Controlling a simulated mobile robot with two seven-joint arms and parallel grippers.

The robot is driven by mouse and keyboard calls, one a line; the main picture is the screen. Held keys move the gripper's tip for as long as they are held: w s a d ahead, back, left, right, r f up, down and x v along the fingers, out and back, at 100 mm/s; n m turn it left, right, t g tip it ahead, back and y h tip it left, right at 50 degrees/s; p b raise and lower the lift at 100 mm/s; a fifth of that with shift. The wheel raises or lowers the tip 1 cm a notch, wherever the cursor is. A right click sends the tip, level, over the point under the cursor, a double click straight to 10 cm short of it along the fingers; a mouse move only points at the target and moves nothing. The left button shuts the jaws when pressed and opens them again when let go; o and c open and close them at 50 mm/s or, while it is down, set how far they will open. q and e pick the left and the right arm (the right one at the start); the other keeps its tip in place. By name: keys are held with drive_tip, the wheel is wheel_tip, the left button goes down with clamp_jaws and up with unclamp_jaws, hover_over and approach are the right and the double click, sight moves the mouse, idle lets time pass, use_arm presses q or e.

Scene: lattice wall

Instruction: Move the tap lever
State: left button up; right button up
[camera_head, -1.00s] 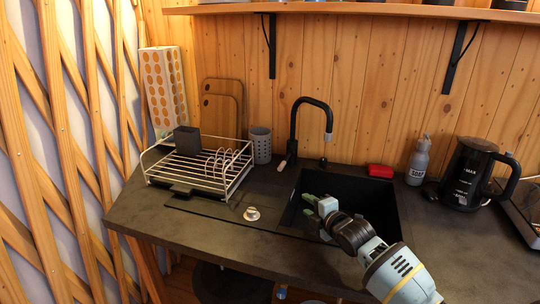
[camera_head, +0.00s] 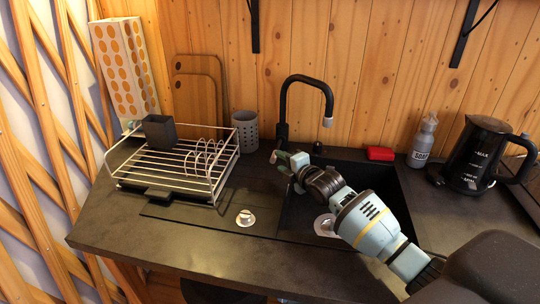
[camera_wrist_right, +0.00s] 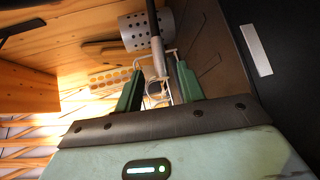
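The black tap (camera_head: 300,82) stands behind the sink, its spout curving over to the right. Its lever is a short stick with a pale tip (camera_head: 273,157), low on the left side of the tap's base. My right gripper (camera_head: 283,163) is at the sink's back left corner, its fingertips close beside the lever tip. In the right wrist view the green fingers (camera_wrist_right: 159,70) are apart, with a dark stick with a pale end (camera_wrist_right: 158,58), likely the lever, showing between and beyond them. Contact cannot be told. My left gripper is not in view.
The dark sink (camera_head: 405,200) lies under my right arm. The dish rack (camera_head: 180,165) and the grey perforated cup (camera_head: 245,130) are left of the tap. A red sponge (camera_head: 380,153), a soap bottle (camera_head: 423,142) and a kettle (camera_head: 475,155) stand to the right. The front left counter is clear.

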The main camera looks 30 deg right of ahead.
sight(273, 158)
drive_tip(key=b+x, duration=0.1)
drive_tip(key=x, duration=0.4)
drive_tip(key=shift+w+f, duration=0.25)
drive_tip(key=shift+w, duration=0.1)
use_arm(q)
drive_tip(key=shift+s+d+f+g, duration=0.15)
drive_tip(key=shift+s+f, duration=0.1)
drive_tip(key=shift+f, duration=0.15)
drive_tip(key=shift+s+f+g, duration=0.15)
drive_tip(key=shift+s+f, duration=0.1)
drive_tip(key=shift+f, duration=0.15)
use_arm(e)
drive_tip(key=shift+w+a, duration=0.15)
drive_tip(key=shift+w, duration=0.6)
clamp_jaws()
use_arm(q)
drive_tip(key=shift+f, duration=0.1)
